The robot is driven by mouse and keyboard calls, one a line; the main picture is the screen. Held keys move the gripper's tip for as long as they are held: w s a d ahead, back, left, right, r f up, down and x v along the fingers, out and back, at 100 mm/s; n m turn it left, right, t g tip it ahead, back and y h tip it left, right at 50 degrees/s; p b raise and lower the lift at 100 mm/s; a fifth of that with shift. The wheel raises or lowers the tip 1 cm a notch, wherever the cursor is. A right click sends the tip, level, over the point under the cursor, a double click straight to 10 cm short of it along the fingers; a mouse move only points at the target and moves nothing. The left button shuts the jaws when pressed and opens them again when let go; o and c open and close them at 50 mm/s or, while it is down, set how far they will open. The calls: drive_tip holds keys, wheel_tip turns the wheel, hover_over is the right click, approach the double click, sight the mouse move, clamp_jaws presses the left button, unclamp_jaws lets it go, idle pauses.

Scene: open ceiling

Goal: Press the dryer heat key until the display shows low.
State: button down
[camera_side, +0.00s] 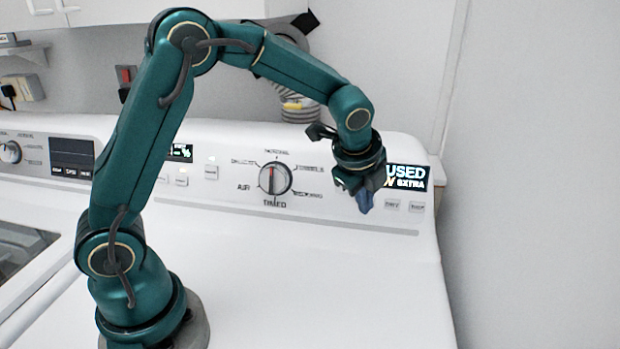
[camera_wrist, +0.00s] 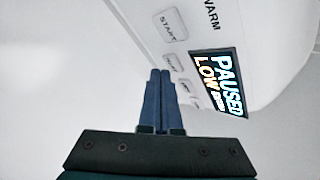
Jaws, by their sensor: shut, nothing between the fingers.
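The dryer display (camera_side: 410,178) is lit at the right end of the white control panel, partly hidden by my gripper in the side view. In the wrist view the display (camera_wrist: 222,82) reads PAUSED, with LOW and a smaller word below. A row of small keys runs under it, with one key (camera_side: 391,204) and another (camera_side: 416,207) visible beside my gripper. Their labels are too small to tell which is the heat key. My gripper (camera_side: 365,205) is shut and empty, its blue fingertips (camera_wrist: 160,72) close to the key row. I cannot tell whether they touch a key.
A round dial (camera_side: 274,179) sits left of my gripper on the panel. A START key (camera_wrist: 170,23) shows in the wrist view. A second machine's panel with a knob (camera_side: 10,152) is at far left. The white dryer top (camera_side: 320,290) is clear in front.

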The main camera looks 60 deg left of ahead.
drive_tip(key=shift+s+d+r, duration=0.1)
drive_tip(key=shift+s+d, duration=0.05)
drive_tip(key=shift+s, duration=0.05)
drive_tip(key=shift+s+d+r, duration=0.3)
drive_tip(key=shift+s+d, duration=0.25)
drive_tip(key=shift+s+d+r, duration=0.25)
drive_tip(key=shift+s+d, duration=0.35)
drive_tip(key=shift+s+d+r, duration=0.3)
drive_tip(key=shift+s+d, duration=0.25)
idle(0.4)
drive_tip(key=s+a+r+n+t, duration=0.25)
drive_tip(key=s+r+n, duration=0.25)
drive_tip(key=s+r, duration=0.25)
drive_tip(key=s+d+f+n+g+h, duration=0.1)
drive_tip(key=s+f+n+h, duration=0.1)
drive_tip(key=s+n, duration=0.8)
drive_tip(key=shift+s+d+f+n, duration=0.2)
drive_tip(key=shift+f+n, duration=0.2)
drive_tip(key=shift+n, duration=0.5)
